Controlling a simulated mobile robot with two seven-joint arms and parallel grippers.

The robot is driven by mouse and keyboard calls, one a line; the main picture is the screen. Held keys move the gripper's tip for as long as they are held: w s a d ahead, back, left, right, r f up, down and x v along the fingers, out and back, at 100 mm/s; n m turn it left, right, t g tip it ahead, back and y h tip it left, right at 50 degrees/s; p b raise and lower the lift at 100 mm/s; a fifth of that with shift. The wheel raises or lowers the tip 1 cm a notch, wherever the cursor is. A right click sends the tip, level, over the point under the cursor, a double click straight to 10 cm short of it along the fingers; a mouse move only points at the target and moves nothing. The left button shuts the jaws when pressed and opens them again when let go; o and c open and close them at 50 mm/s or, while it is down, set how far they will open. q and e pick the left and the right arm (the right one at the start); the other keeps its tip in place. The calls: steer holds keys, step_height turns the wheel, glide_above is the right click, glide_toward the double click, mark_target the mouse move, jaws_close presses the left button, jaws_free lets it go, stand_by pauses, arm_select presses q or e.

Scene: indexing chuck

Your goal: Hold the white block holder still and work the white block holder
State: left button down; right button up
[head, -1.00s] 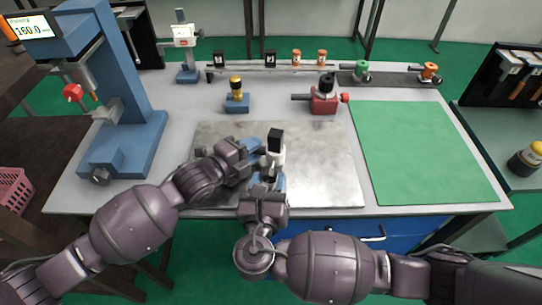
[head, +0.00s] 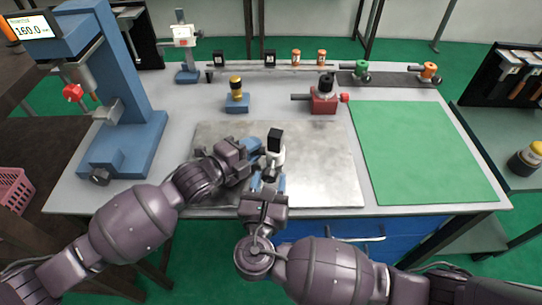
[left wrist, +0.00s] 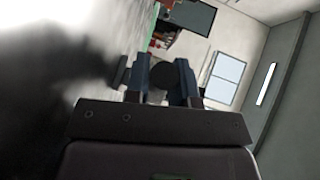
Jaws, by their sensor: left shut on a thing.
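The white block holder (head: 277,158) stands on the grey metal plate (head: 325,165) with a black block (head: 274,140) upright at its top. My left gripper (head: 262,150) reaches in from the left and is shut on the holder. In the left wrist view its two blue fingers (left wrist: 163,78) have a dark round shape between them. My right gripper (head: 267,184) is just in front of the holder, on the near side. Its blue fingers are spread apart, with the holder's lower front between or just beyond their tips; contact cannot be told.
A blue press (head: 130,130) stands at the left. A blue block with a yellow-topped part (head: 237,95) and a red fixture (head: 324,98) stand behind the plate. A green mat (head: 420,150) at the right is bare. Several small parts line the back rail.

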arm_select(q)
steer(key=shift+a+f, duration=0.1)
steer(key=shift+f, duration=0.2)
arm_select(e)
steer(key=shift+n, duration=0.4)
